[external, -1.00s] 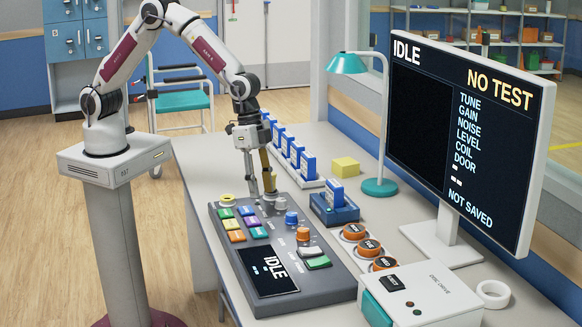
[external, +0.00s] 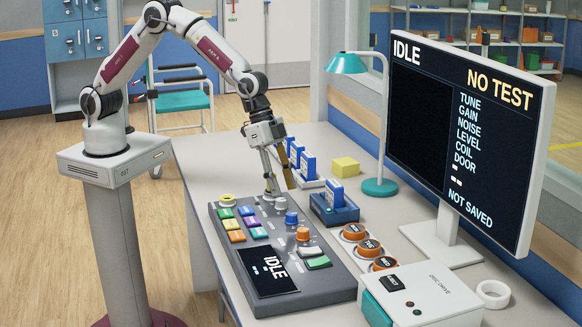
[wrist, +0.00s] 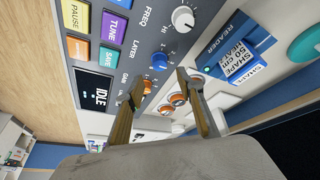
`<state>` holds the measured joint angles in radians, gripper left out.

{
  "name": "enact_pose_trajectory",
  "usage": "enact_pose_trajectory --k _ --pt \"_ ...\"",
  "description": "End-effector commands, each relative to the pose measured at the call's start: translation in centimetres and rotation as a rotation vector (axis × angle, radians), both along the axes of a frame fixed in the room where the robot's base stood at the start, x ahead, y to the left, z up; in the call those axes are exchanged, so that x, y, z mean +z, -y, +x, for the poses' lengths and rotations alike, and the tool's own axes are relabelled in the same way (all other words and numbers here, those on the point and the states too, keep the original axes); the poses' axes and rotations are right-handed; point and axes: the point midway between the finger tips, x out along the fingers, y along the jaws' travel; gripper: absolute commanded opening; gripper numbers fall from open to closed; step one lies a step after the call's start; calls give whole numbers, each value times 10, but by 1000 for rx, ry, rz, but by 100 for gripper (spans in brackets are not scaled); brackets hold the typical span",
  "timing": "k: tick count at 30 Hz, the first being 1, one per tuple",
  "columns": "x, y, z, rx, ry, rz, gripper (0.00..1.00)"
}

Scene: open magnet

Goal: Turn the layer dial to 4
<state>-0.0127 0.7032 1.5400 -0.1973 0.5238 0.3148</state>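The layer dial is the blue knob (external: 291,218) on the grey console; in the wrist view the blue knob (wrist: 160,61) sits by the word LAYER. Its setting is too small to read. My gripper (external: 281,190) is open and empty, tilted above the far end of the console, near the white knob (external: 281,204). In the wrist view my gripper's fingertips (wrist: 160,82) are spread apart, with the blue knob showing just beyond and between them. The fingers appear clear of the knob.
The white FREQ knob (wrist: 183,18) and orange GAIN knob (external: 303,234) flank the blue one. Coloured buttons (external: 237,236) lie to the left. A blue reader block (external: 334,209) and blue cartridges (external: 308,166) stand to the right. The monitor (external: 465,130) reads IDLE.

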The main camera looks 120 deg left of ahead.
Motion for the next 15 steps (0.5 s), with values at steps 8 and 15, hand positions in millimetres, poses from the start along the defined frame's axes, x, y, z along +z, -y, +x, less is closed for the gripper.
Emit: enact_pose_trajectory --k 8,15 --pt "-22 2 8 0 -2 0 37" --pt "-45 5 17 0 -2 0 37"
